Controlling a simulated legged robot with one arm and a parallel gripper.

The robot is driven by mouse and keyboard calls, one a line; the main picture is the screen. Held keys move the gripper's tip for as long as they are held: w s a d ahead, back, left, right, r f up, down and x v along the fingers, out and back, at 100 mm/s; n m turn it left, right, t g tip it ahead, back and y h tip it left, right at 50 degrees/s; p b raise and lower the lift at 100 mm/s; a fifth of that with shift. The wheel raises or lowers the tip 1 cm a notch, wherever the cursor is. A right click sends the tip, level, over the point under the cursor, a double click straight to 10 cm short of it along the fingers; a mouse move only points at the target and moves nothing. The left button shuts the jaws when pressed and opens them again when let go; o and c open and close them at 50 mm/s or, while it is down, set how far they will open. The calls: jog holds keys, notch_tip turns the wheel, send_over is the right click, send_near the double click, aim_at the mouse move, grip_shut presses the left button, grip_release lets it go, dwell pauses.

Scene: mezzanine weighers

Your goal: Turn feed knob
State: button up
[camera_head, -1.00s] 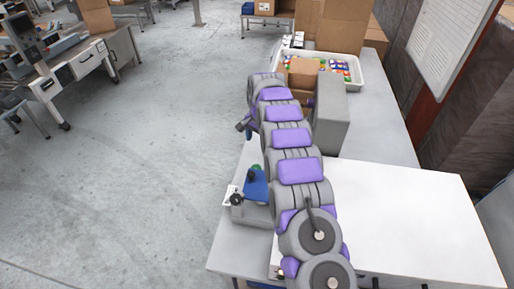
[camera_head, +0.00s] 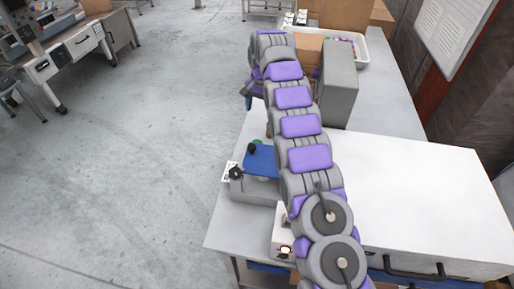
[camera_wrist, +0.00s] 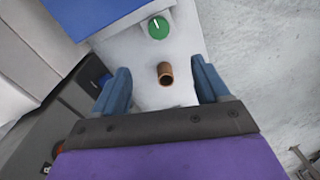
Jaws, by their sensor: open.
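A round green knob (camera_wrist: 158,27) with a white mark shows at the top of the wrist view, past my fingertips. It shows partly in the head view (camera_head: 258,142), behind a blue plate (camera_head: 262,161). A black knob (camera_head: 236,173) sits at the left end of a grey box (camera_head: 258,190) on the table. I cannot tell which knob is the feed knob. A short brown cylinder (camera_wrist: 165,74) stands between my fingers in the wrist view, with gaps on both sides. My gripper (camera_wrist: 161,66) is open and empty. In the head view its fingers (camera_head: 248,102) are mostly hidden by my arm.
A large white case (camera_head: 410,190) fills the table's near right. A grey box (camera_head: 338,85) stands beside my arm, with cartons (camera_head: 345,12) and a white tray (camera_head: 362,58) behind. A lit button (camera_head: 285,251) shows at the near edge. Open floor (camera_head: 130,170) lies left.

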aim_at(257, 141)
jog(key=f+b, duration=0.1)
jog(key=f, duration=0.4)
jog(key=f+b, duration=0.2)
jog(key=f, duration=0.4)
jog(key=a+f+b, duration=0.1)
jog(key=f, duration=0.5)
jog(key=shift+f, duration=0.15)
